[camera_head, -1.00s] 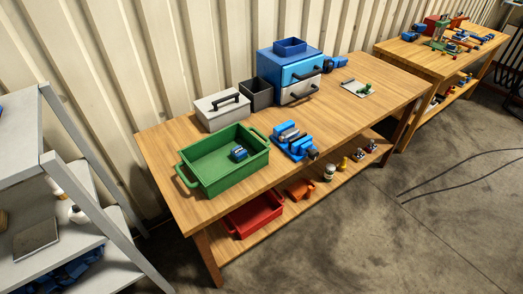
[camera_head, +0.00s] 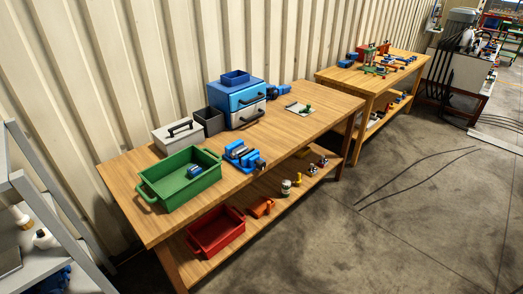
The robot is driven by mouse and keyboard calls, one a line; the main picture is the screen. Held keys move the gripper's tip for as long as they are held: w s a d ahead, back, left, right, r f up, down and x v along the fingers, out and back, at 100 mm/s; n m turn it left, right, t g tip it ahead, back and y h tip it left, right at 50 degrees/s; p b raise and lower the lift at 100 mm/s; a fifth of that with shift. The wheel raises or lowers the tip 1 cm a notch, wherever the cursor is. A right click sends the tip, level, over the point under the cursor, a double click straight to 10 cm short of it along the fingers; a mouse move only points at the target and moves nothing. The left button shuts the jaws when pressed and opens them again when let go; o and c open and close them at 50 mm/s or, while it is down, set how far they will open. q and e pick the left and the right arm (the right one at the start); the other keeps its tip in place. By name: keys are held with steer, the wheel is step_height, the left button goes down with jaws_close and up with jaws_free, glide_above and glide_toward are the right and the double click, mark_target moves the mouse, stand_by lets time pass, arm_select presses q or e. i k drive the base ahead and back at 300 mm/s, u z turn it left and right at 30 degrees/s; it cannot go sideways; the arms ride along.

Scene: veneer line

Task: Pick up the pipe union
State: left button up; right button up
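I cannot tell for certain which thing is the pipe union. A small blue and grey cylindrical part (camera_head: 194,171) lies in the green crate (camera_head: 154,198) on the near wooden workbench (camera_head: 128,178). Several small fittings stand on the bench's lower shelf, among them a white and dark round one (camera_head: 286,186), a yellow one (camera_head: 298,181) and a grey and red one (camera_head: 312,170). They are too small to name. Neither of my grippers shows in this view.
A blue vise (camera_head: 242,154) stands right of the crate. Behind are a grey toolbox (camera_head: 176,142), a dark bin (camera_head: 210,121) and a blue drawer cabinet (camera_head: 230,97). A red bin (camera_head: 215,237) sits below. A grey rack (camera_head: 60,190) stands left. The floor (camera_head: 400,230) at right is largely clear, with cables.

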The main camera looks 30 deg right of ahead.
mark_target(240, 149)
steer(key=z, duration=0.6)
steer(key=i, duration=0.6)
steer(key=z, duration=0.5)
steer(key=i, duration=0.8)
steer(key=u, duration=0.35)
